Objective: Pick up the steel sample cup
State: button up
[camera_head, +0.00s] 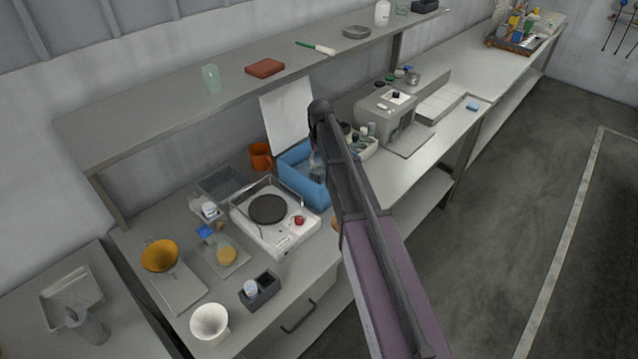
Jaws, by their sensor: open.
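A small grey metallic cup (413,77), which looks like the steel sample cup, stands on the bench at the back, behind the white boxy instrument. It is small in the picture, and small dark and green-capped items stand to its left. My arm rises from the bottom through the middle of the view, in front of the bench. No gripper fingers can be made out at its far end, and the arm hides part of the bench behind it.
A shelf (225,95) runs above the bench. The floor (520,180) at right is clear.

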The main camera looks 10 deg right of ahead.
aim_at(320, 182)
jog(key=shift+f+b, duration=2.7)
jog(key=shift+f, duration=0.3)
jog(key=shift+f+b, duration=2.6)
grip_shut()
